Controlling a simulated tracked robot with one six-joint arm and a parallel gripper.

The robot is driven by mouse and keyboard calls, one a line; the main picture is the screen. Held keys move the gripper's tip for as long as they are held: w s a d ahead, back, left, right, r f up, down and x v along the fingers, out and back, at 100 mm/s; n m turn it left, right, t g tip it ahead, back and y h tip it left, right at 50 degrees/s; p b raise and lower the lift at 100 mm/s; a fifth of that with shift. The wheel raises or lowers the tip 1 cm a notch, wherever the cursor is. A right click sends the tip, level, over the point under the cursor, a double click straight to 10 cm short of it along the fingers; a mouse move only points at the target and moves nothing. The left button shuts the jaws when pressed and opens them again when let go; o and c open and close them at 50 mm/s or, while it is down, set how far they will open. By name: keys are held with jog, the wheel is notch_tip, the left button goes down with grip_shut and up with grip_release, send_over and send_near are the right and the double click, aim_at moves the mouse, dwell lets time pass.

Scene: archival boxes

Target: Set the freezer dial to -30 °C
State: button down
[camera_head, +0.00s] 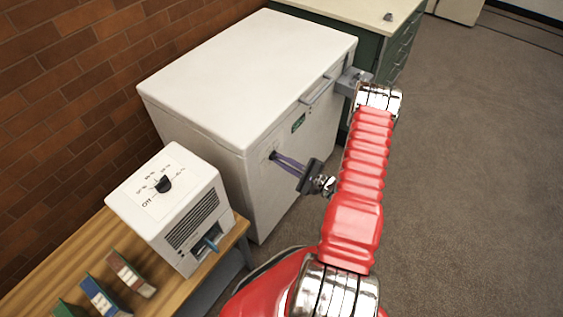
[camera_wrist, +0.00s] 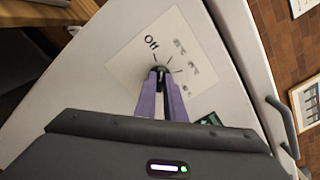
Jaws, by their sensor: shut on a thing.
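The white chest freezer (camera_head: 250,75) stands against the brick wall, with its lid down. Its small dark dial (camera_wrist: 161,70) is on the front face, on a white label (camera_wrist: 130,58) reading "Off" with several other marks too small and blurred to read. My gripper (camera_head: 274,157) reaches the freezer front, and its purple fingers also show in the wrist view (camera_wrist: 161,80). The fingers are shut on the dial, one on each side. They and the small size hide which mark the dial points to.
A smaller white device (camera_head: 175,200) with its own black dial (camera_head: 163,184) stands on a wooden bench (camera_head: 60,268), beside several upright coloured folders or boxes (camera_head: 130,275). A green cabinet (camera_head: 390,50) stands behind the freezer. The grey floor (camera_head: 470,180) at right is clear.

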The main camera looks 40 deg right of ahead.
jog(key=m, duration=2.2)
jog(key=shift+d+f, duration=0.15)
jog(key=shift+f, duration=0.05)
jog(key=shift+m, duration=0.4)
jog(key=c, duration=1.8)
grip_release()
jog(key=shift+r, duration=0.1)
jog(key=shift+c, duration=0.2)
jog(key=v, duration=1.3)
jog(key=shift+s+d, duration=0.15)
jog(key=shift+s, duration=0.15)
